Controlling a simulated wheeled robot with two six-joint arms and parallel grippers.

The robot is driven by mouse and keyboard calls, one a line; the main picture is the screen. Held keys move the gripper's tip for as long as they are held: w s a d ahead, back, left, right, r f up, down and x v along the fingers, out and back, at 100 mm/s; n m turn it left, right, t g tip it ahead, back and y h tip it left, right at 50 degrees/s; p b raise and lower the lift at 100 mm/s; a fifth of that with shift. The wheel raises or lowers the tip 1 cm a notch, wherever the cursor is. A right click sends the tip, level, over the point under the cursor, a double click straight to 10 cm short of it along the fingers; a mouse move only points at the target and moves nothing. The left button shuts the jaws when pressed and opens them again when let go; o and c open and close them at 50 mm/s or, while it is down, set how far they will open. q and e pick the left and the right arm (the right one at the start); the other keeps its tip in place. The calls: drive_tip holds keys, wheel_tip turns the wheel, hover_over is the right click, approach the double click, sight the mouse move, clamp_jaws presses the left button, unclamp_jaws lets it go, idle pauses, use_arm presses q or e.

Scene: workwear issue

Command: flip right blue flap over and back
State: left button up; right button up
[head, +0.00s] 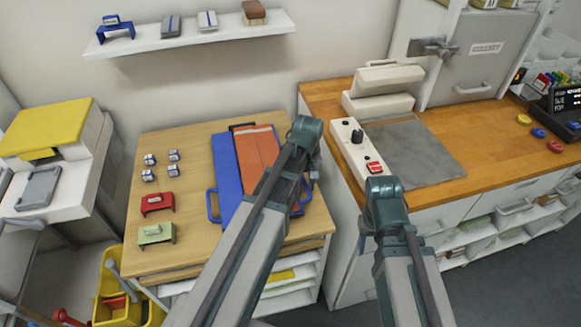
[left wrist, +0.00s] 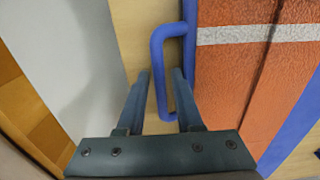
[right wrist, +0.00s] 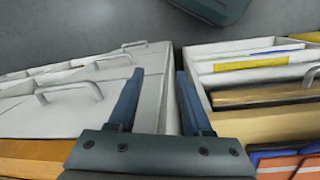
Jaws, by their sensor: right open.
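The blue folding board (head: 225,175) lies flat on the wooden table with an orange garment (head: 255,150) on it. The garment covers most of the right blue flap, whose edge shows as a thin blue strip in the left wrist view (left wrist: 190,50). The right flap's blue handle (left wrist: 158,70) sticks out at the board's side. My left gripper (left wrist: 160,75) is open, its fingers on either side of the handle's outer bar, not closed on it. In the head view my left arm hides much of that flap. My right gripper (right wrist: 155,78) is open and empty, off to the right of the table.
A red stand (head: 157,203), a green stand (head: 156,234) and several small blue-white items stand left of the board. A white cabinet with a wooden top (head: 465,165) stands right, across a narrow gap. A yellow bin (head: 120,300) stands on the floor.

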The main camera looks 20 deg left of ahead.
use_arm(q)
clamp_jaws()
drive_tip(key=shift+r, duration=0.15)
